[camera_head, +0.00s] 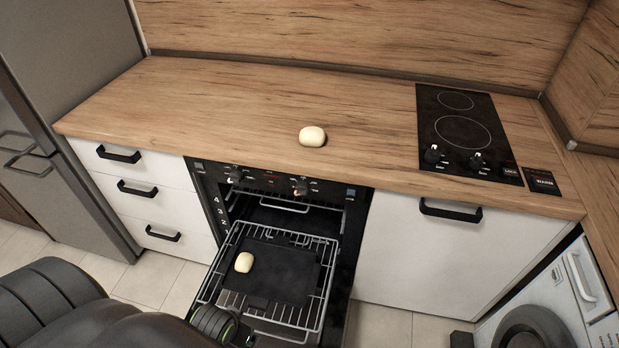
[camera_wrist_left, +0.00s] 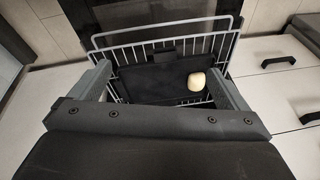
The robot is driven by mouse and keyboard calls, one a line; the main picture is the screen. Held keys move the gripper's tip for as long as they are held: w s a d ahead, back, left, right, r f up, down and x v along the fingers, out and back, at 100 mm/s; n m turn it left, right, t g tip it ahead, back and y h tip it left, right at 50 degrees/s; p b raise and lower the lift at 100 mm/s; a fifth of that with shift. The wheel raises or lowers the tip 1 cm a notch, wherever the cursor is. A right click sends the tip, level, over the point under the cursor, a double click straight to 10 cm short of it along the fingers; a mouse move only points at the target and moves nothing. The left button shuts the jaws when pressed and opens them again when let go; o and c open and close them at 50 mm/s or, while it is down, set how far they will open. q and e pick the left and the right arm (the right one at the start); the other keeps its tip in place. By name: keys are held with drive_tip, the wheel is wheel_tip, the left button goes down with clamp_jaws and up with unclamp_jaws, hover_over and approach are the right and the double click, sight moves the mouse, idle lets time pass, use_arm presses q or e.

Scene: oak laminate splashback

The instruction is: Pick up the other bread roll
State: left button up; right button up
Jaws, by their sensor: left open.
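One pale bread roll (camera_head: 312,136) lies on the wooden counter above the oven, left of the hob. A second bread roll (camera_head: 244,262) lies on the black tray (camera_head: 285,275) on the pulled-out oven rack; it also shows in the left wrist view (camera_wrist_left: 196,81). My left gripper (camera_wrist_left: 160,72) is open and empty, its fingers spread over the view of the rack, with the tray's roll appearing just inside the right-hand finger. In the head view my left arm fills the lower left and its fingers cannot be made out. My right gripper is not in view.
The oven's wire rack (camera_head: 327,290) sticks out from the oven front. The counter (camera_head: 230,110) is mostly clear. A black hob (camera_head: 463,130) lies at its right. A washing machine (camera_head: 555,300) stands lower right and a grey fridge (camera_head: 75,90) at the left.

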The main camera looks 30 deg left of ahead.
use_arm(q)
wheel_tip(320, 180, up, 14)
drive_tip(key=w+a+t+y+p, duration=0.2)
drive_tip(key=w+a+r+m+t+y, duration=0.25)
drive_tip(key=w+a+r, duration=0.2)
drive_tip(key=r, duration=0.25)
drive_tip(key=w+a+r+m+t+y, duration=0.1)
drive_tip(key=w+a+r+t+y, duration=0.25)
drive_tip(key=w+r, duration=0.25)
drive_tip(key=w+d+r+m+t+h, duration=0.4)
drive_tip(key=w+r+m+t, duration=0.6)
drive_tip(key=r+m, duration=0.25)
drive_tip(key=m+g+h, duration=0.7)
drive_tip(key=m+g, duration=0.1)
drive_tip(key=m, duration=1.4)
approach(307, 137)
drive_tip(key=p+x, duration=0.1)
drive_tip(key=x, duration=0.6)
drive_tip(key=shift+f, duration=0.2)
drive_tip(key=shift+b+x, duration=0.45)
drive_tip(key=shift+x, duration=1.6)
drive_tip(key=shift+r, duration=0.15)
